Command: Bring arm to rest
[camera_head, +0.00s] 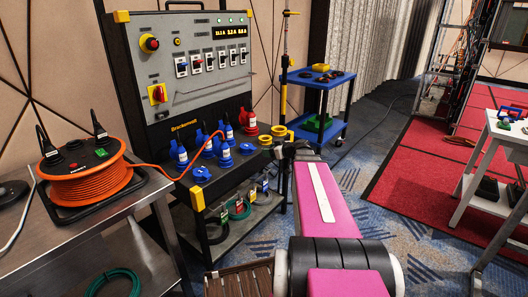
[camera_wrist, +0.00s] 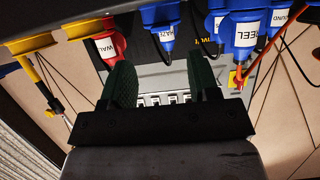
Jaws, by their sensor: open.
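My pink arm with a white stripe reaches forward from the bottom of the head view. My gripper (camera_head: 290,149) is at its far end, small and partly hidden, beside the lower right corner of the power panel (camera_head: 185,95). In the wrist view my gripper (camera_wrist: 162,84) has two dark green fingers set apart, with nothing held between them. Blue plugs (camera_wrist: 245,32) and a red plug (camera_wrist: 110,45) labelled WALL hang in the wrist view beyond the fingers. I cannot tell the exact gap to them.
An orange cable reel (camera_head: 88,185) sits on a metal table (camera_head: 130,200) at left, its cable running to the panel. A blue trolley (camera_head: 318,78) stands behind my gripper. A white table (camera_head: 508,130) is at right. Carpet (camera_head: 375,165) right of my arm is clear.

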